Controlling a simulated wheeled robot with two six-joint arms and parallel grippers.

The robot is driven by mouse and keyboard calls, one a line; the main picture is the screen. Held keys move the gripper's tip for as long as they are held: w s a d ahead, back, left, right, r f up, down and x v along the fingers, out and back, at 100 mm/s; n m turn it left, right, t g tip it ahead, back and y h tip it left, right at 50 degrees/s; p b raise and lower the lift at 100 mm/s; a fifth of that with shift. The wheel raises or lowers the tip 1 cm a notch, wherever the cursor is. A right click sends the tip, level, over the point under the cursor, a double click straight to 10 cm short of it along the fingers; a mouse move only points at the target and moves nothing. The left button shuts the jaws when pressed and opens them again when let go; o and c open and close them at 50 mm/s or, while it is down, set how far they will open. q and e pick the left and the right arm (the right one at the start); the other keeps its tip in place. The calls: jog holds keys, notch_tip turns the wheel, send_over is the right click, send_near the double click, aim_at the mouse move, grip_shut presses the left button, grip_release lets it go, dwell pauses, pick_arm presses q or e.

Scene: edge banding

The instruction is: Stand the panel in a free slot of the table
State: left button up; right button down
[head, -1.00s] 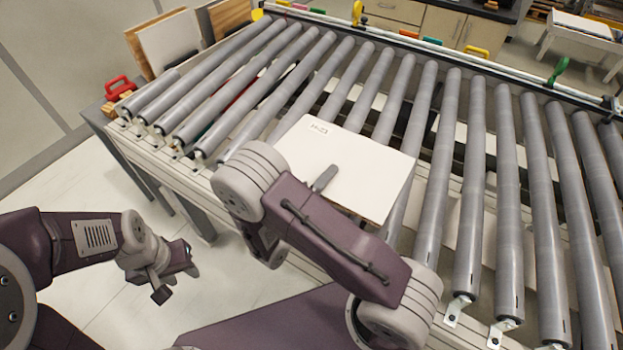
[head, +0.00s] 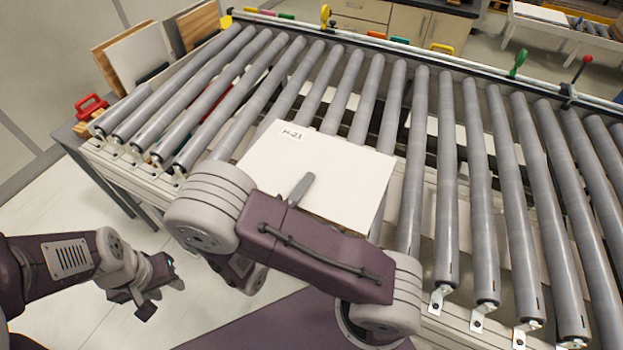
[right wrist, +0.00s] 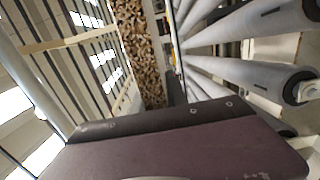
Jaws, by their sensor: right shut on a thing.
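The panel (head: 330,170) is a white rectangular board with a handwritten label near its far left corner. In the head view it is held nearly flat over the conveyor rollers. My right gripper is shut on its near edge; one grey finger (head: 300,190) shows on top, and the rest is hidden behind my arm. The right wrist view shows neither the panel clearly nor the jaws. My left gripper (head: 160,292) is open and empty, low at the left over the floor. The grey table (head: 68,140) stands at the far left, with boards standing upright on it; its free slots cannot be made out.
A roller conveyor (head: 445,190) fills the middle and right. On the table side stand a white board (head: 140,55), a wooden board (head: 198,25) and a red handled tool (head: 91,107). Light floor (head: 60,210) lies open at the left. Cabinets (head: 400,20) stand behind.

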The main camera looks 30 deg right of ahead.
jog(key=s+a+r+p, duration=0.2)
jog(key=a+r, duration=0.1)
jog(key=s+a+r+p, duration=0.1)
jog(key=r, duration=0.1)
jog(key=shift+s+a+r, duration=0.15)
jog(key=shift+a, duration=0.2)
jog(key=shift+s+a+r+p, duration=0.2)
jog(key=shift+s+a+p, duration=0.1)
jog(key=shift+a+p, duration=0.05)
notch_tip(320, 180, up, 5)
jog(key=g+y+p, duration=0.3)
jog(key=y+p, duration=0.1)
jog(key=p, duration=0.3)
jog(key=g+y+p, duration=0.3)
jog(key=y+p, duration=0.2)
jog(key=p, duration=0.3)
jog(key=shift+d+g, duration=0.15)
jog(key=shift+g, duration=0.25)
jog(key=g+y+p, duration=0.1)
jog(key=y+p, duration=0.1)
jog(key=p, duration=0.3)
jog(key=g+y+p, duration=0.2)
jog(key=p, duration=0.3)
jog(key=shift+w+r, duration=0.1)
jog(key=shift+r, duration=0.3)
